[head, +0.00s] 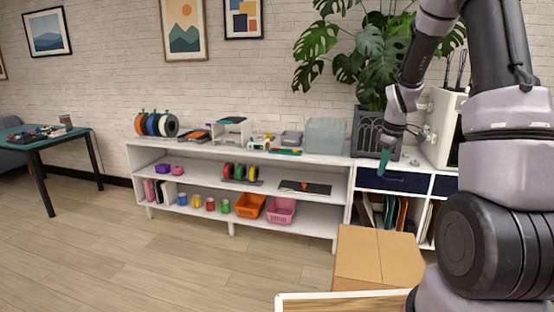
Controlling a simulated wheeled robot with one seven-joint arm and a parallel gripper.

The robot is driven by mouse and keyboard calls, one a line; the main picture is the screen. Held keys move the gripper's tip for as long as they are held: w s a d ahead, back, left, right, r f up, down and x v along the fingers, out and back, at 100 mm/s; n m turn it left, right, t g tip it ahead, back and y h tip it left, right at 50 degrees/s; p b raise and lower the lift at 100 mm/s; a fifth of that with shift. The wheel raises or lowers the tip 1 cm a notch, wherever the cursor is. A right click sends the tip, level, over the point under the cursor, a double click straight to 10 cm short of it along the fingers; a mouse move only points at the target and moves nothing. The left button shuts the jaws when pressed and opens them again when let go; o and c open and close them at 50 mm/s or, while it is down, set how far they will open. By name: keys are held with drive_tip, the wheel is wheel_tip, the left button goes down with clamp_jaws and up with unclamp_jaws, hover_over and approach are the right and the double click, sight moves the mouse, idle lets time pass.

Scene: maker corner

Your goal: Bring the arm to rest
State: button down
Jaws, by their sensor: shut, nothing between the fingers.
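My arm is in the head view on the right side, reaching up and bending over so that its end hangs down. My gripper (384,161) points downward in front of the dark planter and above the dark blue drawer (394,180). Its greenish fingertips are close together with nothing visible between them. It appears apart from the furniture, but the exact distance cannot be told.
A white shelf unit (240,231) along the brick wall holds spools, bins and small goods. A large plant (375,55) stands behind my arm. A cardboard box (375,255) sits on the floor below the gripper. A table (45,140) stands far left. Open floor (120,260) lies at left.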

drive_tip(key=s+a+r+m+t, duration=0.1)
drive_tip(key=s+a+r+m, duration=0.3)
drive_tip(key=r, duration=0.5)
drive_tip(key=s+a+r+m+t, duration=0.2)
drive_tip(key=s+r+m, duration=0.1)
drive_tip(key=s+r, duration=0.5)
drive_tip(key=s+a+r+m+t, duration=0.1)
drive_tip(key=s+a+r+m, duration=0.1)
drive_tip(key=s, duration=0.5)
drive_tip(key=s+a+r+m+t+y, duration=0.1)
drive_tip(key=s+a+r+m, duration=0.1)
drive_tip(key=s+r+m, duration=0.2)
drive_tip(key=s+r, duration=0.1)
drive_tip(key=s, duration=0.2)
drive_tip(key=shift+r+y, duration=0.25)
drive_tip(key=shift+y, duration=0.05)
